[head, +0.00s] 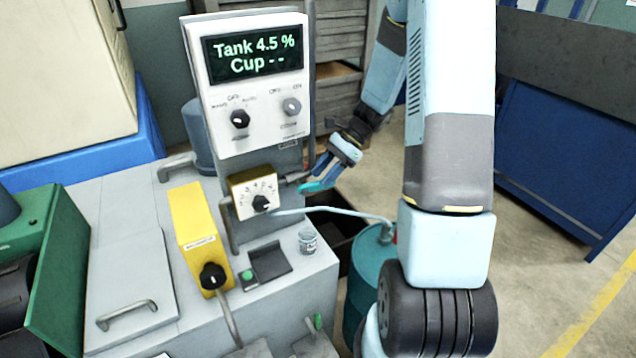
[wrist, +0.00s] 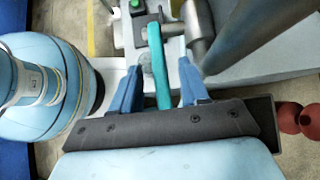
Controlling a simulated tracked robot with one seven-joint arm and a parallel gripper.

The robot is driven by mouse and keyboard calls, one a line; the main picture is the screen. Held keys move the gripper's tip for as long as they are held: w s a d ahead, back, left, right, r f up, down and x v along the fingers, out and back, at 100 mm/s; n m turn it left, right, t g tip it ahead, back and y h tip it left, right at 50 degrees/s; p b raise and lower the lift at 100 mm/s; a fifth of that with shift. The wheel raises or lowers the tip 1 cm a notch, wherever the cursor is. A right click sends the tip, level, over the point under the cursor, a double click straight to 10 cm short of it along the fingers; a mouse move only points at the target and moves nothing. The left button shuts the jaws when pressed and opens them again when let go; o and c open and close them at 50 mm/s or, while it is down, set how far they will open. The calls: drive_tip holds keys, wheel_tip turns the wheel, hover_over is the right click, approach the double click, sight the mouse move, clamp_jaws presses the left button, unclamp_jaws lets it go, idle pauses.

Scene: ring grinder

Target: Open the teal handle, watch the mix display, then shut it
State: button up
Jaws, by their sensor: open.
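The teal handle (head: 316,187) sits at the end of a grey pipe fitting on the right side of the machine. It also shows in the wrist view (wrist: 157,60), running lengthwise between my blue fingers. My gripper (head: 331,172) is open around the handle, with a visible gap on both sides in the wrist view (wrist: 159,78). The mix display (head: 255,51) is lit and reads "Tank 4.5 %" and "Cup - -".
A small cup (head: 308,241) stands on the grey bench right of a dark pad (head: 269,262). A dial box (head: 254,192) and a yellow box (head: 200,235) stand nearby. A pale hose (head: 345,211) leads to a teal drum (head: 366,262).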

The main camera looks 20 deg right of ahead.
sight(318, 181)
drive_tip(key=shift+x, duration=1.75)
clamp_jaws()
drive_tip(key=shift+d, duration=0.1)
